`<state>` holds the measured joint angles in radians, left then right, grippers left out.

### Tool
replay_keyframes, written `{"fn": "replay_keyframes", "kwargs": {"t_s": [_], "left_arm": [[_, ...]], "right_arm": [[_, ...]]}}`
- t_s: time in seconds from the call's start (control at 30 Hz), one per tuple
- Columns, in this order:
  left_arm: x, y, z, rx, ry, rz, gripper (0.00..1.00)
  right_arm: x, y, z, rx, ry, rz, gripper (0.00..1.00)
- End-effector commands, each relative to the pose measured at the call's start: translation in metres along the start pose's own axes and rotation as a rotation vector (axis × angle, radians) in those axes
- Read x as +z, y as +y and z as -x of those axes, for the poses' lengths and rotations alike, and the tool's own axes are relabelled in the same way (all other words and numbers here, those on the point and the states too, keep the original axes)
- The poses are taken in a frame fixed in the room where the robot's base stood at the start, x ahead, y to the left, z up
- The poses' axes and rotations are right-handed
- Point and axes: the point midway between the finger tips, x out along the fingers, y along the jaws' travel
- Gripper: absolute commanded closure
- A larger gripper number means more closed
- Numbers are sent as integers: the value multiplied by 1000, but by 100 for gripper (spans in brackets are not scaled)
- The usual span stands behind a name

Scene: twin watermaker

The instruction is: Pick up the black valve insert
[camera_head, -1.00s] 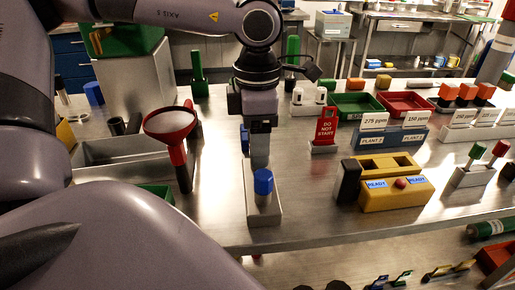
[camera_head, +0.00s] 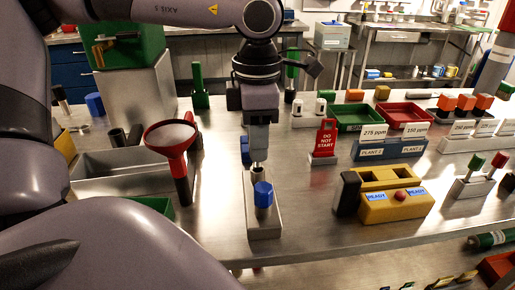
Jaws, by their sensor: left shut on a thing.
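My left gripper (camera_head: 258,150) points straight down above the rear part of a narrow metal stand (camera_head: 264,232). It is shut on the black valve insert, which is mostly hidden between the fingers. A thin stem shows just below the fingertips; I cannot tell whether it still touches the stand. A blue-capped insert (camera_head: 263,194) stands upright at the front of the same stand, close in front of the gripper. My right gripper is not in view.
A yellow box (camera_head: 395,206) with a black end block (camera_head: 347,193) and a red DO NOT START sign (camera_head: 326,138) are to the right. The steel table is clear between stand and box.

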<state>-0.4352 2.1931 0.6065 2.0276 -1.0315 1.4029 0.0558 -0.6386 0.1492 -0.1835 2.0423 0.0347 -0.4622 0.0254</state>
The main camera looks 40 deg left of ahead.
Motion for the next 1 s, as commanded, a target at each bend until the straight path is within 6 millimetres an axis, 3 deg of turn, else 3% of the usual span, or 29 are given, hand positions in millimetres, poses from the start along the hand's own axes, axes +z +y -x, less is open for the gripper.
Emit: {"fn": "replay_keyframes", "kwargs": {"t_s": [0.4,0.6,0.8,1.0], "left_arm": [[1,0,141,5,-4,2,98],[1,0,199,3,-3,2,98],[1,0,236,1,-2,0,98],[0,0,250,0,-1,-1,98]], "right_arm": [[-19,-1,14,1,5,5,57],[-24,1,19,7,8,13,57],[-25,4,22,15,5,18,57],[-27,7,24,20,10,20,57]]}}
